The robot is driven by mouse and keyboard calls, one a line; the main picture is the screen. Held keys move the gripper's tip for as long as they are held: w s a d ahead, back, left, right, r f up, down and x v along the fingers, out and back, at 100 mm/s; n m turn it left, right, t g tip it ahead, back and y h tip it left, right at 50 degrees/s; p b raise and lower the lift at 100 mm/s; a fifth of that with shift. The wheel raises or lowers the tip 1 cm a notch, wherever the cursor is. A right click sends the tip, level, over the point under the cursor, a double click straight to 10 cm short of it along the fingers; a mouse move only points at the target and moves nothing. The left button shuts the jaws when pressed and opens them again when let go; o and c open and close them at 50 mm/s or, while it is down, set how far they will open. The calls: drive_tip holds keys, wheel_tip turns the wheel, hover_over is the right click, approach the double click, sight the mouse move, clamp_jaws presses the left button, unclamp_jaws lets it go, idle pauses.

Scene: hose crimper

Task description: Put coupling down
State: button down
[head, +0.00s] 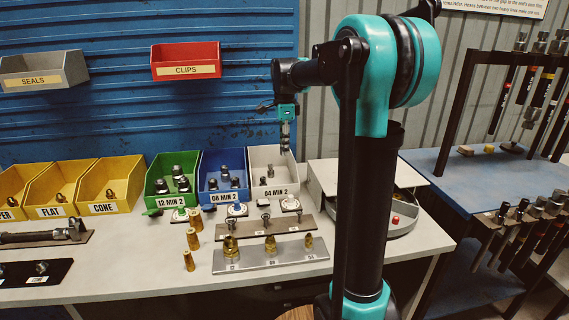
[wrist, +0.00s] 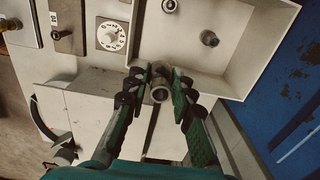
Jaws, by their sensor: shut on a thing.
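In the wrist view my gripper (wrist: 158,82) is shut on a metal coupling (wrist: 159,93), whose round open end faces the camera. The held coupling is small and dark in the head view, and its height above the bin is hard to tell. The wrist view shows the white bin's wall (wrist: 262,75) around a coupling (wrist: 209,38) lying apart from my fingers and another (wrist: 169,6) at the top edge.
A blue 08 MIN 2 bin (head: 222,198) and a green 12 MIN 2 bin (head: 172,201) stand to the left, both holding couplings. A grey stepped rack (head: 290,262) with brass fittings is in front. A round machine tray (head: 405,222) sits to the right.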

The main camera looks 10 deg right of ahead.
drive_tip(key=shift+r, duration=3.1)
